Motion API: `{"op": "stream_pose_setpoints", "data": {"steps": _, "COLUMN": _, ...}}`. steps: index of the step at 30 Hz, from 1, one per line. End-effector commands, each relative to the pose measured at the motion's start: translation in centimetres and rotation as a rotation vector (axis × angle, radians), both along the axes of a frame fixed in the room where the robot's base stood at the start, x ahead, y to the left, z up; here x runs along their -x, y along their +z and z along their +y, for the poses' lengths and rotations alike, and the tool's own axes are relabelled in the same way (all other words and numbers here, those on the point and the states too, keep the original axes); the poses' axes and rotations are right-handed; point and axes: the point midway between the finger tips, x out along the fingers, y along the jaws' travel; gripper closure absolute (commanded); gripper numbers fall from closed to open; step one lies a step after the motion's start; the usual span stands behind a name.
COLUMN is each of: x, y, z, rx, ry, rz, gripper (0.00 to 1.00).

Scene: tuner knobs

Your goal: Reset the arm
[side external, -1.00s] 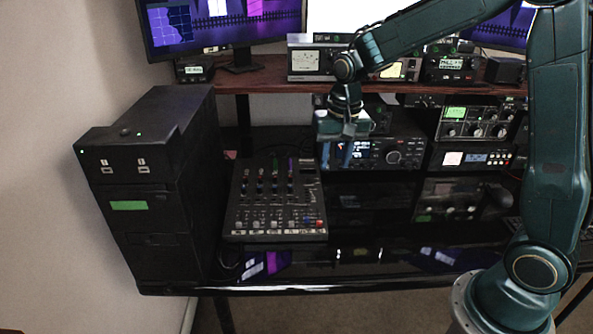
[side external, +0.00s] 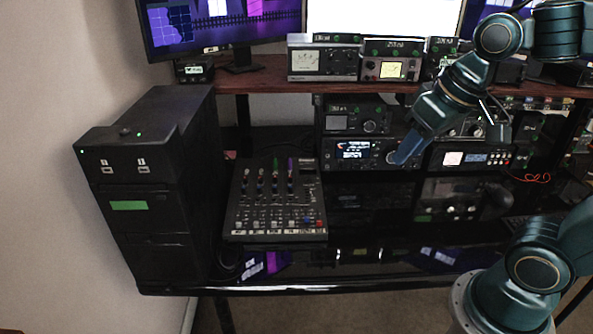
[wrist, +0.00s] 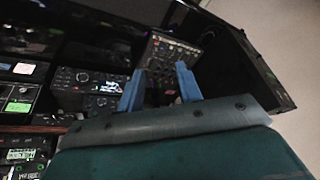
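My gripper (side external: 400,157) is in front of the right part of the middle radio (side external: 357,151), beside its large knob, and hides part of that face. I cannot tell from the side view whether it touches the radio. In the wrist view my gripper (wrist: 157,82) shows two blue fingers spread apart, with nothing held between them. The radio with a lit display (wrist: 92,80) lies left of the fingers there. The mixer (wrist: 172,52) shows beyond the fingers.
The mixer (side external: 276,205) sits on the black desk (side external: 330,280), beside a black tower (side external: 155,180). Stacked radios (side external: 475,158) stand at the right under a wooden shelf (side external: 265,80) that bears several meters. Red wire (side external: 535,178) hangs at the right. The front desk strip is clear.

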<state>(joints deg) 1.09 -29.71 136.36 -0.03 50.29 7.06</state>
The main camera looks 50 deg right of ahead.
Motion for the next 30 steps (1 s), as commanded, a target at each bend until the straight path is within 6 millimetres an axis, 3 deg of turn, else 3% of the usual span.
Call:
{"op": "stream_pose_setpoints", "data": {"steps": 3, "x": 2.1, "y": 0.1, "z": 0.2, "rx": 0.019, "ry": 0.05, "rz": -0.037, "gripper": 0.65}}
{"op": "stream_pose_setpoints", "data": {"steps": 10, "x": 4.6, "y": -0.1, "z": 0.4, "rx": 0.047, "ry": 0.114, "rz": -0.08, "gripper": 0.65}}
{"op": "stream_pose_setpoints", "data": {"steps": 30, "x": 5.1, "y": -0.3, "z": 0.4, "rx": 0.055, "ry": 0.13, "rz": -0.089, "gripper": 0.65}}
